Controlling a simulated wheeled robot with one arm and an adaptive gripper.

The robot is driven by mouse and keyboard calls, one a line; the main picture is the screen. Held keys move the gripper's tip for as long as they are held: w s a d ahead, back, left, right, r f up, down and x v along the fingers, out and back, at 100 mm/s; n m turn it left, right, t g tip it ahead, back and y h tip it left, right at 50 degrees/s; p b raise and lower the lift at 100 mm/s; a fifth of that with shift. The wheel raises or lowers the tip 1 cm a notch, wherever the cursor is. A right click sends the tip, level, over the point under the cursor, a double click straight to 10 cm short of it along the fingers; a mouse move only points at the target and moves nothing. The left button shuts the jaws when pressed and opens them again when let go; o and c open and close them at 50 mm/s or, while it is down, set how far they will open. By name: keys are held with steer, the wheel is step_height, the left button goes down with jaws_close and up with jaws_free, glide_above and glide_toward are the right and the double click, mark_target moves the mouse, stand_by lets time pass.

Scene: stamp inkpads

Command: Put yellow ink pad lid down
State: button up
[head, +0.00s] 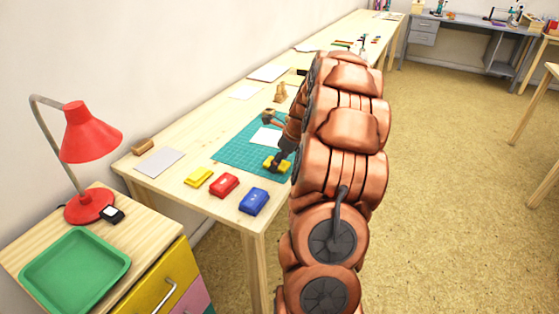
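A yellow piece (284,164), which looks like the yellow ink pad lid, is at the front right part of the green cutting mat (232,156). My gripper (277,165) points down over its middle, and yellow shows on both sides of the dark fingers. I cannot tell whether the fingers are closed on it or whether it rests on the mat. A yellow ink pad (199,178) lies on the wooden table (180,188) left of the mat.
A red ink pad (224,185) and a blue ink pad (254,201) lie near the table's front edge, beside the yellow one. A white sheet (265,138) is on the mat. A red lamp (88,135) and green tray (75,270) stand on the cabinet at left.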

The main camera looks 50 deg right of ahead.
steer(key=v, duration=1.2)
steer(key=shift+r, duration=0.2)
steer(key=s+a+n+g+y, duration=0.1)
steer(key=s+a+n+g, duration=0.15)
steer(key=a+n, duration=0.85)
steer(key=s+a+n+g, duration=0.1)
steer(key=s+a+n, duration=0.3)
steer(key=a, duration=1.3)
steer(key=s+a+f+n+g+h, duration=0.1)
steer(key=s+a+f+n+g, duration=0.1)
steer(key=s+a+n, duration=0.3)
steer(key=s+a+f+n+g+h, duration=0.1)
steer(key=s+a+f+n, duration=0.2)
steer(key=s+n, duration=0.9)
steer(key=s+a, duration=0.2)
steer(key=a, duration=0.1)
steer(key=shift+n+g, duration=0.3)
steer(key=shift+g, duration=0.05)
steer(key=shift+a+f, duration=0.1)
